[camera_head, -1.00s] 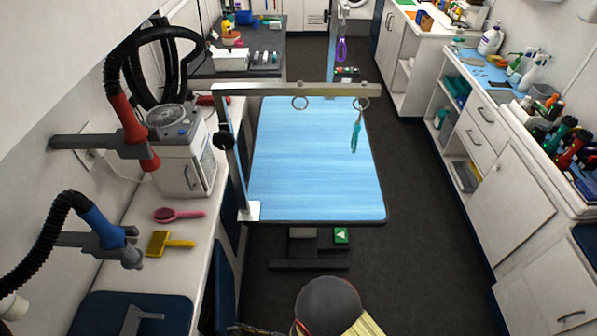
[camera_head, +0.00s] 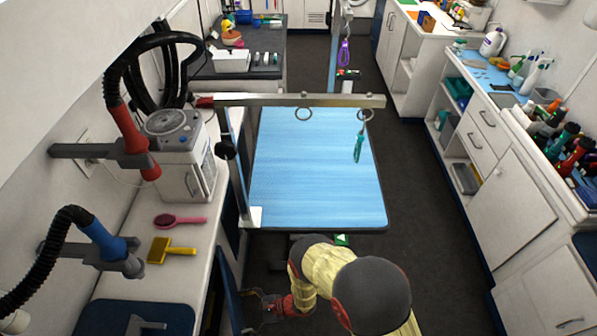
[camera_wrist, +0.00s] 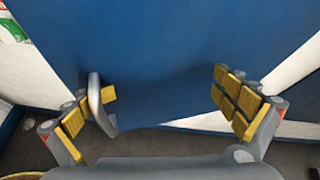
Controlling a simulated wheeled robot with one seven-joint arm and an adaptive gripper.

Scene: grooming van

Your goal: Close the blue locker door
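The blue locker door (camera_head: 229,285) stands ajar below the left counter in the head view, a narrow dark blue panel angled out into the aisle. In the wrist view the blue door (camera_wrist: 190,45) fills the upper middle, with its silver handle (camera_wrist: 96,100) at lower left. My gripper (camera_head: 264,308) is beside the door's aisle side in the head view. In the wrist view my gripper (camera_wrist: 165,100) is open, fingers wide apart and nothing held between them. The handle overlaps the left finger; I cannot tell if they touch. The locker's inside is hidden.
The blue-topped grooming table (camera_head: 315,170) stands just ahead of my arm. The left counter (camera_head: 140,265) carries a pink brush (camera_head: 180,220) and a yellow brush (camera_head: 168,249). White cabinets (camera_head: 512,210) line the right side. The dark floor (camera_head: 425,220) between is clear.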

